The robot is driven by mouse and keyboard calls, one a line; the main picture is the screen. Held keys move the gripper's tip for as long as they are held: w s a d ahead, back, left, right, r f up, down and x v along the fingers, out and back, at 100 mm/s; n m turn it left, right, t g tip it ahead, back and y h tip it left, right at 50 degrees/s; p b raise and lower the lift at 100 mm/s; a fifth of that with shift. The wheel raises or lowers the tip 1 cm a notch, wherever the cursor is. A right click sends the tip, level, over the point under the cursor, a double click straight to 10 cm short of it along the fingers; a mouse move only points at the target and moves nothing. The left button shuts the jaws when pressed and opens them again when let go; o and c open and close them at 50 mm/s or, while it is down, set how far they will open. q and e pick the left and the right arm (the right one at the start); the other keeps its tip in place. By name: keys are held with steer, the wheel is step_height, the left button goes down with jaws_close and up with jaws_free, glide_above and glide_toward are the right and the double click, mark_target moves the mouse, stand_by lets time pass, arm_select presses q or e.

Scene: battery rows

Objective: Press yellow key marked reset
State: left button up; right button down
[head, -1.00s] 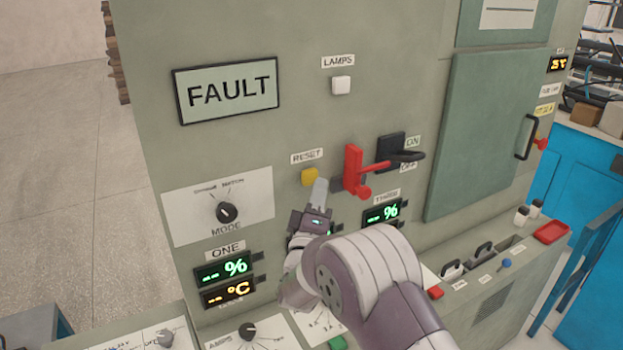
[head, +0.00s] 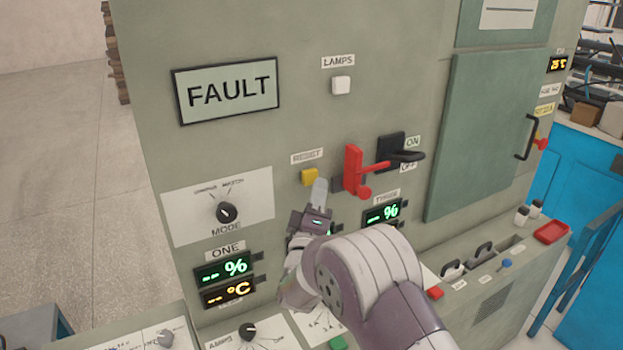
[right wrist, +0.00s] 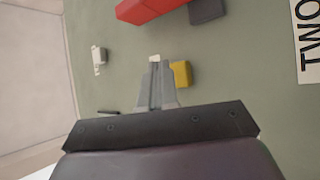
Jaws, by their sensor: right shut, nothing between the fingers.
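The yellow key (head: 309,177) sits on the grey-green panel under a label reading RESET (head: 306,156). My right gripper (head: 319,184) is shut and empty. In the head view its fingertips are just right of the key and slightly below it. In the right wrist view the yellow key (right wrist: 181,73) shows just right of the shut fingers (right wrist: 156,62). I cannot tell whether the fingertips touch the panel. My left gripper is not in view.
A red lever (head: 354,170) and a black switch handle (head: 405,156) stick out right of the key. A white LAMPS key (head: 341,85) is above. The MODE knob (head: 227,212) is lower left. A FAULT sign (head: 227,91) hangs upper left.

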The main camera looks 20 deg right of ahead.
steer(key=shift+w, duration=0.15)
stand_by(0.4)
steer(key=shift+w, duration=0.25)
steer(key=shift+w+a, duration=0.1)
steer(key=shift+w, duration=0.3)
stand_by(0.6)
steer(key=shift+s, duration=0.8)
steer(key=s, duration=0.3)
steer(key=s+d, duration=0.1)
steer(key=s, duration=0.1)
stand_by(0.4)
stand_by(0.6)
